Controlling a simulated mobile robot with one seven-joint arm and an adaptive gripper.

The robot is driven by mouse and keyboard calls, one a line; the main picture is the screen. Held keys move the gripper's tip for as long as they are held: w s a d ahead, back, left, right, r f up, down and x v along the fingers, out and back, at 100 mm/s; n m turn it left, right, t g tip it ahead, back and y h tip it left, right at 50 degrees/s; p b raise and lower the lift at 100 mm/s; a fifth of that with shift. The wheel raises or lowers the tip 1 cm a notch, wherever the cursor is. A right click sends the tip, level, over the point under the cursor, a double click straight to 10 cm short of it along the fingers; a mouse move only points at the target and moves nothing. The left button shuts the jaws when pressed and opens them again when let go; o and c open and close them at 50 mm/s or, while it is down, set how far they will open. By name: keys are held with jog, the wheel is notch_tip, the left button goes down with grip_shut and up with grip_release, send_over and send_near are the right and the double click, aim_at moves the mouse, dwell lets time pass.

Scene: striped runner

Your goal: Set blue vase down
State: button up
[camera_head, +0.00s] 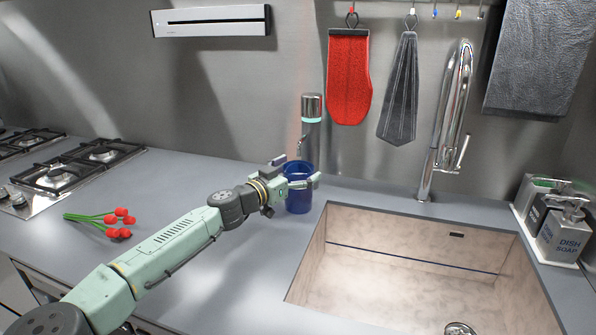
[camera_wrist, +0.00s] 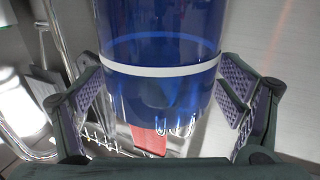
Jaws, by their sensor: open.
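The blue vase (camera_head: 299,200) stands upright on the grey counter (camera_head: 245,262), close to the back left corner of the sink. It is dark translucent blue. In the wrist view the vase (camera_wrist: 160,28) fills the upper middle, with a white band around it. My gripper (camera_head: 298,173) is at the vase's upper part, with one finger on each side. In the wrist view my gripper (camera_wrist: 162,98) has its two pads spread apart, with gaps visible between them and the glass.
A silver bottle-like dispenser (camera_head: 311,115) stands just behind the vase. The sink (camera_head: 400,250) opens to the right, with a tall faucet (camera_head: 447,120). Red flowers (camera_head: 118,219) lie on the left counter near the gas stove (camera_head: 62,175). Soap bottles (camera_head: 562,230) stand far right.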

jog(key=shift+r, duration=0.2)
jog(key=b+v, duration=0.3)
jog(key=v, duration=0.9)
